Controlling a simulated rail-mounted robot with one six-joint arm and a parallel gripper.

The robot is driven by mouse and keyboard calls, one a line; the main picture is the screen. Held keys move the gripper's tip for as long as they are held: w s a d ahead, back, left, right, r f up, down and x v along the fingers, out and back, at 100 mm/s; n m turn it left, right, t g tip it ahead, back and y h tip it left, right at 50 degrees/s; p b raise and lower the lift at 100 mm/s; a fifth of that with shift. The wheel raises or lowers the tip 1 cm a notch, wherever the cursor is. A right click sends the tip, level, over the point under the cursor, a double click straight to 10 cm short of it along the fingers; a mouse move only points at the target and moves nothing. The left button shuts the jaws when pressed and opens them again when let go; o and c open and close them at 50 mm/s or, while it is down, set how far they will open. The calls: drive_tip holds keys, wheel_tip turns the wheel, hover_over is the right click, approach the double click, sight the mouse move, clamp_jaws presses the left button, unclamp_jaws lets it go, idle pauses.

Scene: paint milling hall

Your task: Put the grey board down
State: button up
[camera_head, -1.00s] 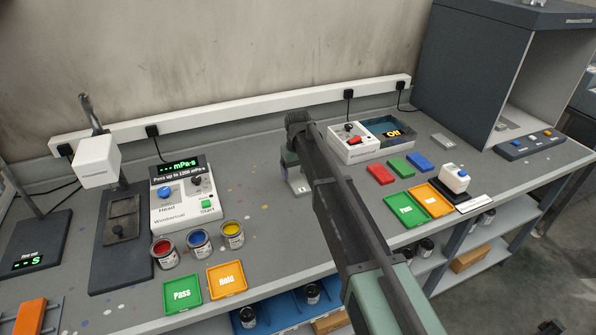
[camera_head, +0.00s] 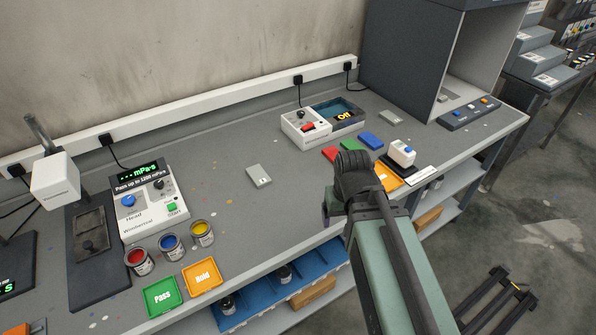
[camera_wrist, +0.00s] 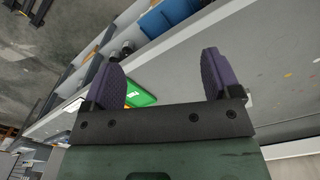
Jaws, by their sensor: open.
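The grey board (camera_head: 259,176) is a small light-grey plate with a little dark mark. It lies flat on the grey bench (camera_head: 225,215), right of the viscometer, with nothing touching it. My gripper (camera_wrist: 160,76) has two purple fingers spread wide in the wrist view, with nothing held between them. In the head view my gripper is near the front edge of the bench, to the right of the board and apart from it. My own wrist mostly hides the fingers there. A second similar grey plate (camera_head: 390,117) lies farther back right.
The viscometer (camera_head: 150,203), paint cans (camera_head: 171,247), green Pass tray (camera_head: 161,296) and orange Hold tray (camera_head: 202,276) stand left. The bench around the board is clear.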

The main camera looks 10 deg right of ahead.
drive_tip(key=shift+o, duration=0.3)
drive_tip(key=shift+s+d, duration=0.2)
drive_tip(key=shift+s, duration=0.25)
drive_tip(key=shift+o, duration=0.2)
drive_tip(key=shift+w, duration=0.2)
drive_tip(key=shift+a, duration=0.15)
